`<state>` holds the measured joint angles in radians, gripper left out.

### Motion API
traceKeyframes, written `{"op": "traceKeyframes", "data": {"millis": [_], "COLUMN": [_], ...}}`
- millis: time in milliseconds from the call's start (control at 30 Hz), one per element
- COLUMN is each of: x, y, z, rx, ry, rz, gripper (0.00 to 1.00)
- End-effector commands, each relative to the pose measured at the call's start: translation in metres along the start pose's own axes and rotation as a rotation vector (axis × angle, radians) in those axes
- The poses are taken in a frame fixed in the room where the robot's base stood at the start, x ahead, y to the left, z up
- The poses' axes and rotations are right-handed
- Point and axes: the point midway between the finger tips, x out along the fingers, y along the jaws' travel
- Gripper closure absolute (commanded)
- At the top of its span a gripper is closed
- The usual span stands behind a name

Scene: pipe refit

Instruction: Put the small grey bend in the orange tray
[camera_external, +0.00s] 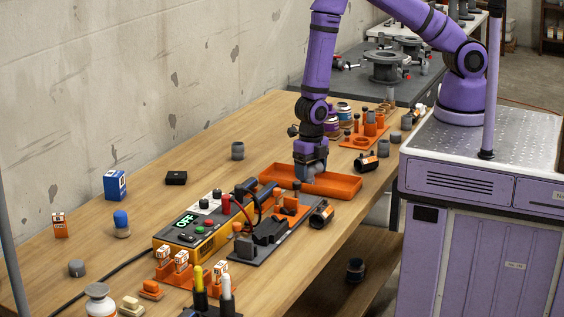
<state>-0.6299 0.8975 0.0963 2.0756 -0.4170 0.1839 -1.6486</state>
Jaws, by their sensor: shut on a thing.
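The orange tray (343,187) lies on the wooden workbench, right of the middle of the picture. The bend is low, at about the height of the tray's rim. I cannot tell whether it touches the tray floor. The fingers and the piece are small and partly blend together in this view.
A grey fitting (237,150) stands to the left.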

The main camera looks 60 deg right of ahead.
Motion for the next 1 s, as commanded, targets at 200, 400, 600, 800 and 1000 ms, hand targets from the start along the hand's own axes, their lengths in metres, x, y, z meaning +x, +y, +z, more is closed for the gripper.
{"op": "traceKeyframes", "data": {"millis": [200,400,600,800,1000], "x": [0.001,0.000,-0.019,-0.058,-0.094], "y": [0.000,0.000,0.001,0.001,0.000], "z": [0.000,0.000,0.000,0.001,0.001], "rx": [0.000,0.000,0.001,0.002,0.002], "ry": [0.000,0.000,0.000,-0.001,-0.001], "rz": [0.000,0.000,0.002,0.004,0.002], "gripper": [0.20,0.20,0.20,0.20,0.20]}}
